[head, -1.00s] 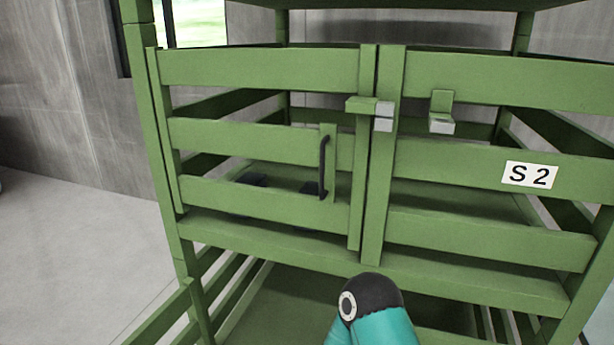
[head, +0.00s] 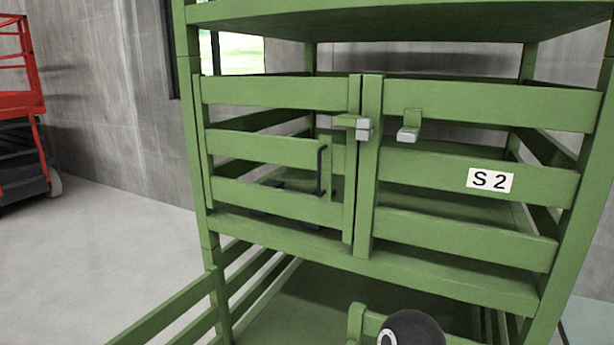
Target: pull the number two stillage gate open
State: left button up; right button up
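The green stillage carries a white "S 2" label (head: 490,180) on its right slatted panel (head: 460,235). The left slatted gate (head: 265,150) stands shut, its edge beside the right panel's upright. A black upright bar handle (head: 321,170) is on the gate near that edge. A green latch bar with a grey end (head: 363,128) sits at the top of the gate's edge and reaches to the upright. A green bracket with a grey end (head: 409,130) is on the right panel, apart from the bar. Neither gripper shows; only a black rounded part of my arm is at the bottom.
A lower green slatted panel (head: 168,312) juts toward me at the bottom left. A red railed machine (head: 20,75) with a dark base stands at the far left. Dark items (head: 268,198) lie inside the stillage. The grey floor left of it is clear.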

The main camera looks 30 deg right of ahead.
aim_at(325, 156)
jog(key=z, duration=0.2)
jog(key=i, duration=0.9)
jog(key=u, duration=0.1)
